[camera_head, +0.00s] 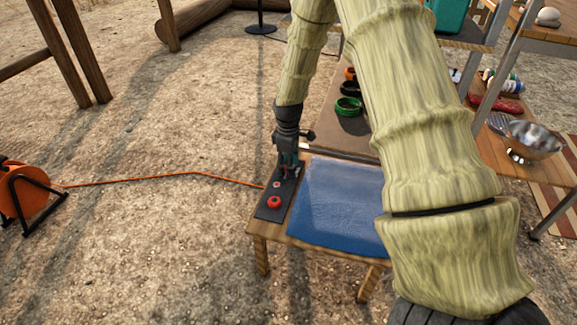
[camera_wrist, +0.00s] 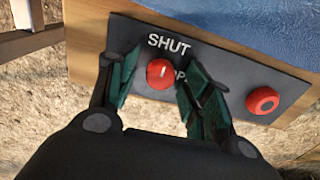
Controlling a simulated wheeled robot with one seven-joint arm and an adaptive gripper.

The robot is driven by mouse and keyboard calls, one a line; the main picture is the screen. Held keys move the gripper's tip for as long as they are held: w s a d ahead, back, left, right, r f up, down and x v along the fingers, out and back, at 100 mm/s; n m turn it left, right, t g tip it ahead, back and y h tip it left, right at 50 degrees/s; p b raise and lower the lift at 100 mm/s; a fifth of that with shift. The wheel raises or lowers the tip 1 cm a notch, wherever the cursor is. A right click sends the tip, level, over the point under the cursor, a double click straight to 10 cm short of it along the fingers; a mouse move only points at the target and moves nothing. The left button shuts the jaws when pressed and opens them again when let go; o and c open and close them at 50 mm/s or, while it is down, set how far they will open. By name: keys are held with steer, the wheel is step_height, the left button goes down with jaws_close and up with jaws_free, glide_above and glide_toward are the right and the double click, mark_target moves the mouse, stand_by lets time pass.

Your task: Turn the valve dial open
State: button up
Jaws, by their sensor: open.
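The valve dial (camera_wrist: 160,74) is a small red knob with a white mark, set on a dark panel (camera_wrist: 215,68). The word SHUT is printed above it in the wrist view, and a partly covered label starting with OP is at its right. The white mark points roughly up toward SHUT. My gripper (camera_wrist: 158,58) is open, with its green-padded fingers on either side of the dial; I cannot tell whether they touch it. In the head view my gripper (camera_head: 287,168) reaches down over the far end of the panel.
A second red knob or button (camera_wrist: 263,100) sits on the same panel. The panel lies along the left edge of a small wooden table (camera_head: 263,230) beside a blue mat (camera_head: 335,205). An orange cable (camera_head: 160,178) runs from a reel (camera_head: 22,197). A metal bowl (camera_head: 535,140) stands at right.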

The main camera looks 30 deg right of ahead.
steer(key=c, duration=1.1)
steer(key=shift+o, duration=0.2)
